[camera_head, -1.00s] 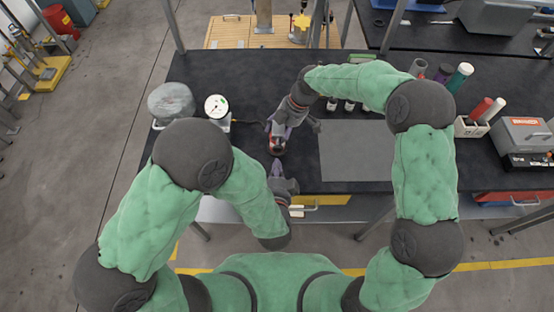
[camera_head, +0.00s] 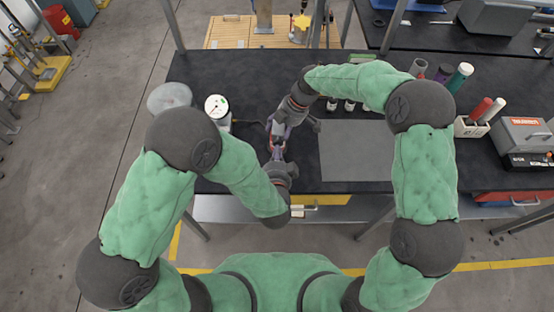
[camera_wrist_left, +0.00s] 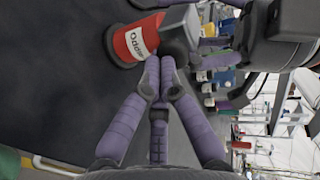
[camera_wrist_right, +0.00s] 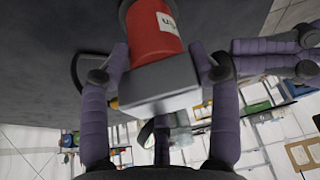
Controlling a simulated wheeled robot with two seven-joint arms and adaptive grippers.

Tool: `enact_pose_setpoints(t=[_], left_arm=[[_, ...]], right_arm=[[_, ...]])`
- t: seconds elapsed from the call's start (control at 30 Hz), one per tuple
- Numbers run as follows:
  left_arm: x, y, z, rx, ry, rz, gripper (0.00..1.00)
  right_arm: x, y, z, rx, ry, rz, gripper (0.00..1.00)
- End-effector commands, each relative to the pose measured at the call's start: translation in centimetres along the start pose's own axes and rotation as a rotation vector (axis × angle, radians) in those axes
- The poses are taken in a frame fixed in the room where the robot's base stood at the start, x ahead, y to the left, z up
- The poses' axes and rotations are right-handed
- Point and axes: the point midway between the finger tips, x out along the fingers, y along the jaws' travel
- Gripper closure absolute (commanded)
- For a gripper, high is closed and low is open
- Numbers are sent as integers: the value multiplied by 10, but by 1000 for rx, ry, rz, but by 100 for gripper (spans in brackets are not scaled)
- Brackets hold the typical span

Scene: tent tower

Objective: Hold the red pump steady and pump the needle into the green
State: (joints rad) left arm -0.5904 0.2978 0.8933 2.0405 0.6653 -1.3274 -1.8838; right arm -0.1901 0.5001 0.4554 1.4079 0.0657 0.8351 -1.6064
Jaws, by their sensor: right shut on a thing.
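The red pump (camera_wrist_left: 131,42) stands on the dark bench, its red body with a white label and a grey block on top. In the head view it is mostly hidden by my grippers. My right gripper (camera_wrist_right: 158,78) has its fingers on both sides of the grey block and is shut on the pump. My left gripper (camera_wrist_left: 157,68) has its fingertips together, empty, close beside the pump's grey top; I cannot tell if they touch. The gauge (camera_head: 216,106) has a round white dial with a green mark; its needle is too small to read surely.
A grey round object (camera_head: 169,97) lies left of the gauge. A grey mat (camera_head: 356,150) lies right of the pump. A holder with red and white cylinders (camera_head: 472,127) and a grey box (camera_head: 523,135) stand at the bench's right.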

Motion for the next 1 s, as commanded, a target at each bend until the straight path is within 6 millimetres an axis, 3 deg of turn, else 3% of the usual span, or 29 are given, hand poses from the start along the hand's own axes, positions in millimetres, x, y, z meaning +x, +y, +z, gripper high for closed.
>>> enact_pose_setpoints(t=[0.03,0.43,0.67,1.0], left_arm=[[4,-2,1,-5,-5,-4,100],[-3,-1,0,-8,-5,-5,100],[-39,11,-1,2,3,-3,100],[-90,11,-2,2,5,-4,100]], right_arm=[[8,-10,0,-1,0,-32,90],[7,-10,-1,-3,1,-32,90],[7,-10,-1,-2,1,-31,90],[7,-10,0,0,0,-30,90]])
